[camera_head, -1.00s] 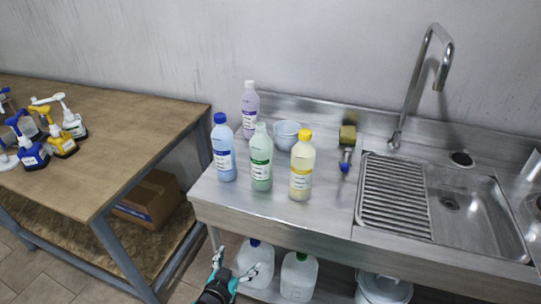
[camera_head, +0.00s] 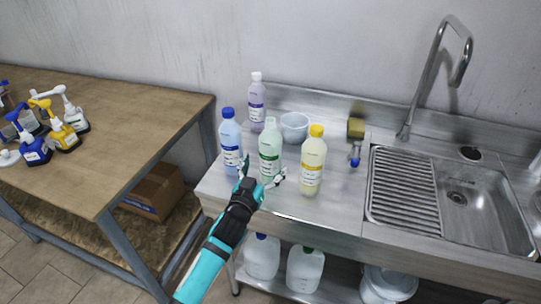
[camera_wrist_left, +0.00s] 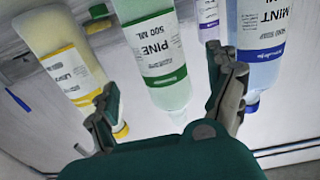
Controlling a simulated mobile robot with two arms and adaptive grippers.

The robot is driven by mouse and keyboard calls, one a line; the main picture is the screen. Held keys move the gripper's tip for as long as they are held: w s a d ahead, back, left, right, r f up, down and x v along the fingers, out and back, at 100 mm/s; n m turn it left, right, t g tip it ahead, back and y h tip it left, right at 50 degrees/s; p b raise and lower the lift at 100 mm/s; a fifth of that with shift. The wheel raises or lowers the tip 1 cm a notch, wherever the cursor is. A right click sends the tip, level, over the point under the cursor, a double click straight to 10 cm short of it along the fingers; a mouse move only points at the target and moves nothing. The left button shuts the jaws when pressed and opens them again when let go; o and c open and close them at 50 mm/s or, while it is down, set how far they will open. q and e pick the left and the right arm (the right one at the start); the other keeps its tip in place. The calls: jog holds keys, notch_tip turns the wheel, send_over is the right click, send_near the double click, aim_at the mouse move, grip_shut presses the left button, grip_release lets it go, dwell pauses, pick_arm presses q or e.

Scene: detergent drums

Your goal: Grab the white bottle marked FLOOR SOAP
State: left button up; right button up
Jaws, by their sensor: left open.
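I cannot read FLOOR SOAP on any label. On the steel counter stand a blue bottle marked MINT (camera_head: 230,140), a pale green bottle marked PINE (camera_head: 270,148), a yellow bottle (camera_head: 312,165) and, behind, a pale purple bottle with a white cap (camera_head: 256,100). My left gripper (camera_head: 263,172) is open and empty, just in front of the green bottle. In the left wrist view, upside down, the green bottle (camera_wrist_left: 150,40) appears between the open fingers (camera_wrist_left: 165,85), the yellow bottle (camera_wrist_left: 65,55) left, the blue bottle (camera_wrist_left: 258,45) right. Contact is unclear.
A light bowl (camera_head: 294,127) sits behind the green and yellow bottles; a sponge (camera_head: 356,128) and a blue-ended item (camera_head: 355,155) are right of them. Whitish jugs (camera_head: 262,257) stand on the lower shelf. The sink (camera_head: 455,200) is right.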

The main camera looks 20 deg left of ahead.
aim_at(266, 162)
pick_arm(q)
jog(key=shift+w+d, duration=0.1)
jog(key=shift+w, duration=0.45)
jog(key=w+p, duration=0.1)
jog(key=w, duration=0.3)
jog(key=shift+w+f, duration=0.15)
jog(key=shift+w, duration=0.05)
jog(key=shift+w+f, duration=0.1)
jog(key=shift+w, duration=0.15)
pick_arm(e)
jog(key=shift+w+a+r, duration=0.1)
jog(key=shift+a+r, duration=0.35)
jog(key=shift+r, duration=0.05)
pick_arm(q)
jog(key=shift+c, duration=0.4)
pick_arm(e)
jog(key=shift+d, duration=0.1)
pick_arm(q)
jog(key=shift+s, duration=0.1)
jog(key=shift+c, duration=1.1)
jog(key=c, duration=1.1)
jog(key=shift+c, duration=0.5)
pick_arm(e)
jog(key=shift+d, duration=0.1)
pick_arm(q)
jog(key=shift+r, duration=0.2)
